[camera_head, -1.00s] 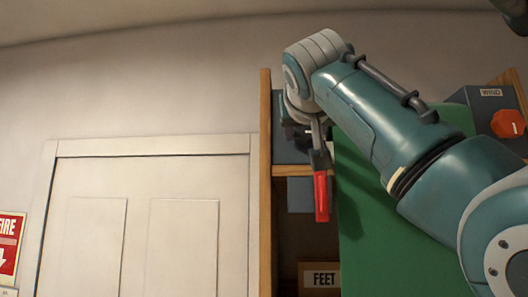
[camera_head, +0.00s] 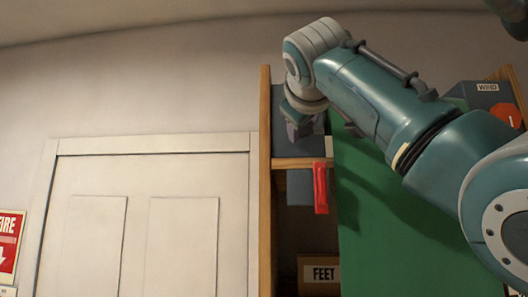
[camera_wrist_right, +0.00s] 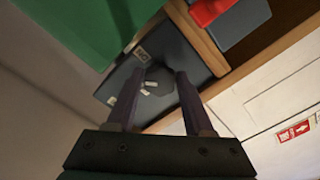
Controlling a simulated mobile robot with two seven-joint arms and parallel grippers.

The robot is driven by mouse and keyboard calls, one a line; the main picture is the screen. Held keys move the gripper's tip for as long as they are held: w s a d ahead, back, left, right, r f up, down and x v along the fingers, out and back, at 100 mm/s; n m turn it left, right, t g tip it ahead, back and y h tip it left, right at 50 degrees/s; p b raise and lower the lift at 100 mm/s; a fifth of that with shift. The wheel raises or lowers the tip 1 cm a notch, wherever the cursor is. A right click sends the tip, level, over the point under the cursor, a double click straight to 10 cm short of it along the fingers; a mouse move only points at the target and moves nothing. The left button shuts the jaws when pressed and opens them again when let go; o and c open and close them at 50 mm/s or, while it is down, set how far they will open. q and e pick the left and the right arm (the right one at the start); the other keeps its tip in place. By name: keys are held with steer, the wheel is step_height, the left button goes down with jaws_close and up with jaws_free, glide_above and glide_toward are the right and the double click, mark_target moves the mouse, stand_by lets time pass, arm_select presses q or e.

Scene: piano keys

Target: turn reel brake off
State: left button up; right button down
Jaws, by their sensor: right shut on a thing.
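A dark grey knob (camera_wrist_right: 158,75) on a blue-grey box (camera_wrist_right: 185,50) sits between my right fingertips in the right wrist view. Small white labels show near it. My right gripper (camera_wrist_right: 153,85) is shut on the knob, one finger on each side. In the head view the right gripper (camera_head: 300,130) points at the blue-grey box (camera_head: 279,148) in the upper left of a wooden frame; the knob is hidden there behind the gripper. No writing on the labels is readable, so I cannot tell the knob's setting. My left gripper is not in view.
A red handle (camera_head: 321,190) hangs just below and right of the gripper. A wooden shelf (camera_head: 290,163) and upright (camera_head: 265,200) are close by. A green panel (camera_head: 390,235) lies right. A red knob (camera_head: 504,120) labelled WIND is far right. A white door (camera_head: 150,220) stands left.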

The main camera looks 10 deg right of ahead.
steer(key=shift+a+r+n, duration=0.1)
steer(key=shift+r+n, duration=0.05)
steer(key=shift+n, duration=4.55)
steer(key=shift+c, duration=1.6)
jaws_free()
